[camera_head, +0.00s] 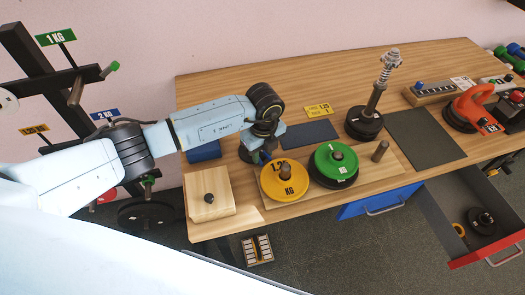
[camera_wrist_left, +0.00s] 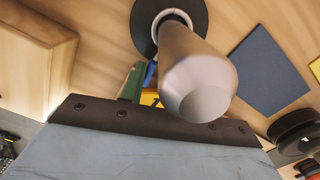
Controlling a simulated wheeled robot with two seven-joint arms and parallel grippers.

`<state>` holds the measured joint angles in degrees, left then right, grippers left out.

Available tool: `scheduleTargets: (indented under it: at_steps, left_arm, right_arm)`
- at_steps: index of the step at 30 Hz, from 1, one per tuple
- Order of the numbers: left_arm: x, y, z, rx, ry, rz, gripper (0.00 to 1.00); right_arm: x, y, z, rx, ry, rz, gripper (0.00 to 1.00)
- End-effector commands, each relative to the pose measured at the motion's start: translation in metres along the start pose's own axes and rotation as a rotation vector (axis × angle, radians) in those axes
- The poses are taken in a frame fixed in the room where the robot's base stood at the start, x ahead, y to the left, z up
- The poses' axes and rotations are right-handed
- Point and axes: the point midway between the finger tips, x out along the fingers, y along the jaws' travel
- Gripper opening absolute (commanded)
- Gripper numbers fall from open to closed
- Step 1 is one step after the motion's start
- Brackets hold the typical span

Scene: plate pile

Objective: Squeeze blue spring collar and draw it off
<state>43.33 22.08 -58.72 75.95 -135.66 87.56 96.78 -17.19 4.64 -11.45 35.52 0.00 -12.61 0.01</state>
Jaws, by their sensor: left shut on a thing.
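My left gripper (camera_head: 262,152) is pointed down over a dark round base (camera_head: 244,153) near the table's front left. In the left wrist view a thick silver post (camera_wrist_left: 190,75) rises from a dark disc (camera_wrist_left: 143,22). A small blue piece (camera_wrist_left: 150,75), seemingly the blue spring collar, shows beside the post, next to a green piece (camera_wrist_left: 131,84). The gripper is shut on it, but the fingertips are mostly hidden. In the head view my wrist hides most of the collar and post. My right gripper is not in view.
A yellow plate (camera_head: 270,182) and a green plate (camera_head: 328,158) sit on pegs of a wooden board close to the right. A wooden block with a knob (camera_head: 220,200) stands at front left. A tall chrome post (camera_head: 387,65) stands behind. A red drawer (camera_head: 468,253) hangs open at right.

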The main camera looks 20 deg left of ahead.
Motion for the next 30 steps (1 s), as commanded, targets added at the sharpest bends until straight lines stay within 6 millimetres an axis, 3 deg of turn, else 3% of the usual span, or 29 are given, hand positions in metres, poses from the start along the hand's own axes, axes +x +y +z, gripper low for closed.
scheduleTargets:
  at_steps: [10,30]
  left_arm:
    - [-0.004,0.0,0.001,-0.001,-0.002,-0.002,0.05]
    - [-0.038,-0.001,0.003,-0.001,-0.003,-0.002,0.04]
  right_arm:
    - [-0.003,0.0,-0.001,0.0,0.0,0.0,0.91]
    - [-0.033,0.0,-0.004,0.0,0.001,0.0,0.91]
